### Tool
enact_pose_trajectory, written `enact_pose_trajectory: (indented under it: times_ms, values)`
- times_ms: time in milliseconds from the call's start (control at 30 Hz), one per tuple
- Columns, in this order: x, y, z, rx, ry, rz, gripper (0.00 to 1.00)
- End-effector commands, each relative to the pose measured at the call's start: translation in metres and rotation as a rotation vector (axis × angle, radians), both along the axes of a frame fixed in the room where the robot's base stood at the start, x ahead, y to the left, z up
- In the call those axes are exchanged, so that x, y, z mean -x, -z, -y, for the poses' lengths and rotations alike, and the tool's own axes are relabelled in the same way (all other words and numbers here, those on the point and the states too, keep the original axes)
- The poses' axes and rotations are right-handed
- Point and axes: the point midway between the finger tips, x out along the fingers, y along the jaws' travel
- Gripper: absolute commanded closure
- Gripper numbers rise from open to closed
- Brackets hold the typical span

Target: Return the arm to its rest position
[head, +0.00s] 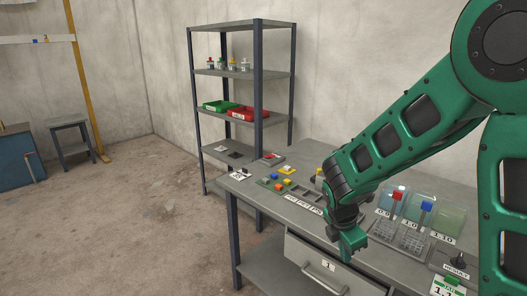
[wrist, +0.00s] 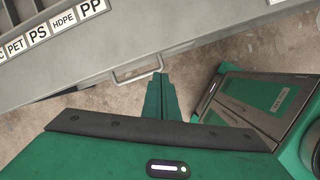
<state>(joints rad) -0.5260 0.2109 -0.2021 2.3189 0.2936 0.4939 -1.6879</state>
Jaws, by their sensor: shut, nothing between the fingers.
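My green arm reaches in from the right of the head view and bends down over the front edge of the grey workbench (head: 262,206). My gripper (head: 352,254) points down at the bench front, beside the drawer (head: 315,262) marked 1. It is shut and empty. In the wrist view the closed green fingers of my gripper (wrist: 160,80) appear in front of the drawer handle (wrist: 137,70), with floor beneath. I cannot tell whether they touch the bench.
A metal shelf (head: 258,90) with green and red bins stands behind. A stool (head: 70,140) stands far left. Open floor (head: 130,230) lies left.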

Motion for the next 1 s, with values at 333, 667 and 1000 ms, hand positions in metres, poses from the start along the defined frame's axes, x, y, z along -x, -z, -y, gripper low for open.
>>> enact_pose_trajectory:
  times_ms: [333,667,1000]
  values:
    - [0.103,-0.071,0.117,-0.208,1.06,0.106,1.0]
    - [0.222,-0.108,0.161,-0.315,1.997,0.182,1.0]
    - [0.27,-0.116,0.161,-0.33,2.395,0.206,1.0]
